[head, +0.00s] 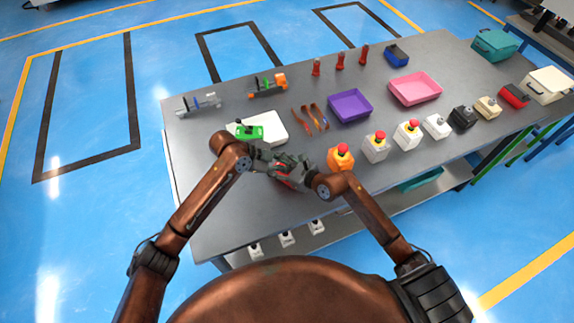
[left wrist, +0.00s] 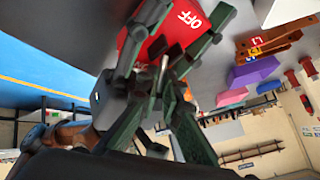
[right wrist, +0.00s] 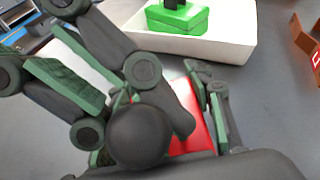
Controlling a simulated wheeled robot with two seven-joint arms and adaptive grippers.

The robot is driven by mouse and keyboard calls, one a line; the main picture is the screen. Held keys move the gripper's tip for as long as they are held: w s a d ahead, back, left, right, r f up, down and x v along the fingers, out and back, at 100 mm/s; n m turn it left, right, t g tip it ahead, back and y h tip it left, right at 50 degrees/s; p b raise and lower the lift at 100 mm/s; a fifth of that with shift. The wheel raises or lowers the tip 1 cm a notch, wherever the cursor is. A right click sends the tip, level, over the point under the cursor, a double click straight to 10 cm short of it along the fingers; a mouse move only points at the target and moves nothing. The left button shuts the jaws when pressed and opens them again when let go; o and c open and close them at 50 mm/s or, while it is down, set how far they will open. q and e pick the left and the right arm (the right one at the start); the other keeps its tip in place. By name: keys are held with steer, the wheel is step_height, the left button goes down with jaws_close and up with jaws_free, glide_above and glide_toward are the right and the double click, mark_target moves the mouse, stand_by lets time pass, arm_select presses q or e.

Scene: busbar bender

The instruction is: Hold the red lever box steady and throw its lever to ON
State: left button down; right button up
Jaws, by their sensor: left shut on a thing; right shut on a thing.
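The red lever box (head: 288,181) sits low on the near part of the grey table, mostly hidden by both grippers. Its red face with a white OFF label (left wrist: 185,22) shows in the left wrist view, and part of its red body (right wrist: 200,133) in the right wrist view. My left gripper (head: 280,163) comes from the left, shut on what looks like the metal lever shaft (left wrist: 164,66). My right gripper (head: 297,178) is shut on the box, with red between its fingers. A dark ball (right wrist: 138,136), perhaps the lever's knob, is in front. The lever's exact angle cannot be told.
A white tray (head: 276,133) with a green box (head: 250,131) stands just behind. Purple (head: 350,106) and pink (head: 415,88) trays lie farther back. Bare table lies to the left.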

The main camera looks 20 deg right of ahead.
arm_select(q)
steer(key=c, duration=2.4)
jaws_free()
steer(key=shift+s+d, duration=0.2)
steer(key=shift+s, duration=0.15)
arm_select(e)
steer(key=shift+a+r, duration=0.1)
steer(key=shift+r, duration=0.1)
arm_select(q)
steer(key=v, duration=1.2)
steer(key=shift+w+a, duration=0.1)
steer(key=shift+w, duration=0.1)
arm_select(e)
steer(key=o, duration=1.6)
